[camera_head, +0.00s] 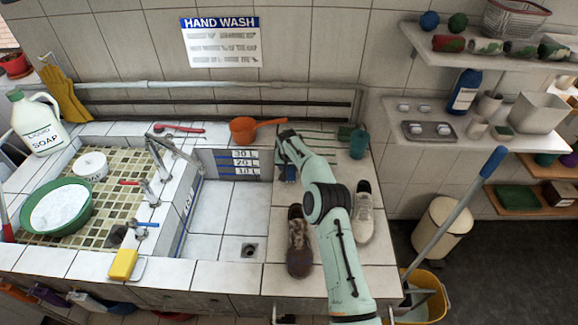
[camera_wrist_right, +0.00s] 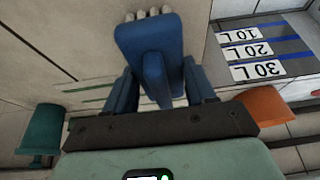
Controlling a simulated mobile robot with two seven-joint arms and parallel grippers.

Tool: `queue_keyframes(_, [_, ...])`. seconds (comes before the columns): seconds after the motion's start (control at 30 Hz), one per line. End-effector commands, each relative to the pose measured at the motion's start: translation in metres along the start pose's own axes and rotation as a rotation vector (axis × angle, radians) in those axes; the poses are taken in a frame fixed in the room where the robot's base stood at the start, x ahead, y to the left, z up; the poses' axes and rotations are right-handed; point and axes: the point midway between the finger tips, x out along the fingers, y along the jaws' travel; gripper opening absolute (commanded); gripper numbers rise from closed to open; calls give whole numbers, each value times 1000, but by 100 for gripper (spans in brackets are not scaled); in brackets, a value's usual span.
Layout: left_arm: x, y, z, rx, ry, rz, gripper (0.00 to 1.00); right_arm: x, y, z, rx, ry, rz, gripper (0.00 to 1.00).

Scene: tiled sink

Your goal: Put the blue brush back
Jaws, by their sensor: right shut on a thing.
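The blue brush (camera_wrist_right: 150,50) fills the middle of the right wrist view, with pale bristle tufts at its top end. My right gripper (camera_wrist_right: 160,82) has its two dark fingers on either side of the brush and is shut on it. In the head view my right gripper (camera_head: 287,165) is over the tiled counter, just right of the basin's level markings. The brush shows there only as a small blue patch (camera_head: 291,174), mostly hidden by my arm. My left gripper is not in view.
An orange scoop (camera_head: 243,130) lies behind the gripper, and a teal cup (camera_head: 358,143) stands to its right. A brown shoe (camera_head: 299,245) and a pale shoe (camera_head: 364,215) stand on the counter on either side of my arm. Shelves (camera_head: 480,118) hang at the right.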

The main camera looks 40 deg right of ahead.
Motion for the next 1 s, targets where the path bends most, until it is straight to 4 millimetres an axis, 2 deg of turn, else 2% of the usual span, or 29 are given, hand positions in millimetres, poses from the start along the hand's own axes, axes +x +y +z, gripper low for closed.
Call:
queue_keyframes(0.33, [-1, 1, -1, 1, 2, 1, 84, 2, 0, 0, 1, 1, 0, 22])
queue_keyframes(0.37, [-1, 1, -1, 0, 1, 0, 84, 2, 0, 1, 1, 0, 0, 65])
queue_keyframes(0.4, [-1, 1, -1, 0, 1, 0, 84, 2, 0, 1, 1, 0, 0, 78])
queue_keyframes(0.43, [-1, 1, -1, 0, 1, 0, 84, 2, 0, 1, 1, 0, 0, 80])
queue_keyframes(0.83, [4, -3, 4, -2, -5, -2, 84, 4, 0, 2, 2, 0, -1, 80])
queue_keyframes(1.0, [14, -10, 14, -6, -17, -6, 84, -28, 1, 1, 0, 2, 2, 80])
